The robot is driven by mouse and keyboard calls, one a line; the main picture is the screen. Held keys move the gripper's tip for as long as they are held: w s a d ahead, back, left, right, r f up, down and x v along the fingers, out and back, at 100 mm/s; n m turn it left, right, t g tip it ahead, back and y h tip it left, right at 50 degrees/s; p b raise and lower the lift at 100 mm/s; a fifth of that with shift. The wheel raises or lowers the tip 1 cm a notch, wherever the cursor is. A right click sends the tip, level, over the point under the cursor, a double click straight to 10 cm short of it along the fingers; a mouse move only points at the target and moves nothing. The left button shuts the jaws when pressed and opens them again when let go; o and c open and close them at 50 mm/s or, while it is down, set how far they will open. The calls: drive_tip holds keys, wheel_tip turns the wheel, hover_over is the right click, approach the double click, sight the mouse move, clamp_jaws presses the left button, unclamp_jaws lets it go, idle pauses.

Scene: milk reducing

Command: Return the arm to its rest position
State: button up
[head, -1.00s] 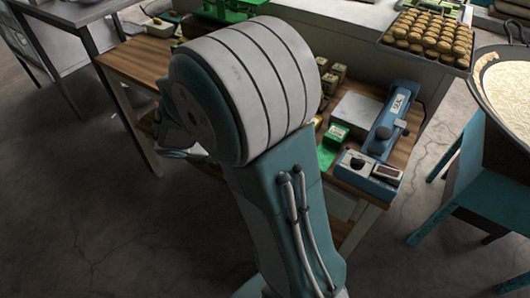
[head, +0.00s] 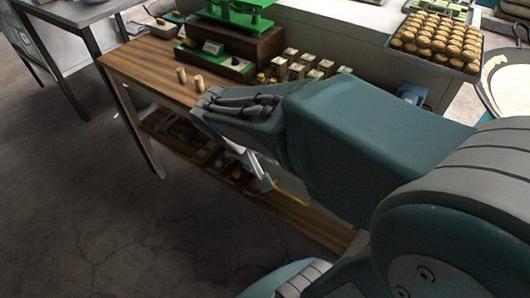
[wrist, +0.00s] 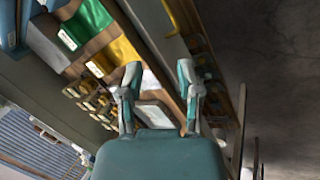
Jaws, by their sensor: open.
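My gripper (wrist: 159,78) shows in the wrist view with its two teal and grey fingers spread apart and nothing between them. In the head view my teal arm lies across the right and middle of the picture and hides most of the gripper. Only pale parts of it (head: 258,172) show below the forearm, beside the front edge of the wooden table (head: 145,68).
A lower shelf (head: 285,212) holds small items. A tray of pastries (head: 435,42) and a large pan (head: 508,85) are at right.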

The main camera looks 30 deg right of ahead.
drive_tip(key=shift+s+r, duration=0.15)
drive_tip(key=shift+s, duration=0.05)
drive_tip(key=shift+a, duration=0.1)
idle(0.4)
drive_tip(key=s+a+r+n+t+y, duration=0.1)
drive_tip(key=s+a+r+t+y, duration=0.3)
drive_tip(key=a+r+t+y, duration=0.1)
drive_tip(key=shift+a+r+n+t, duration=0.45)
drive_tip(key=shift+a+r, duration=0.25)
drive_tip(key=shift+a, duration=0.3)
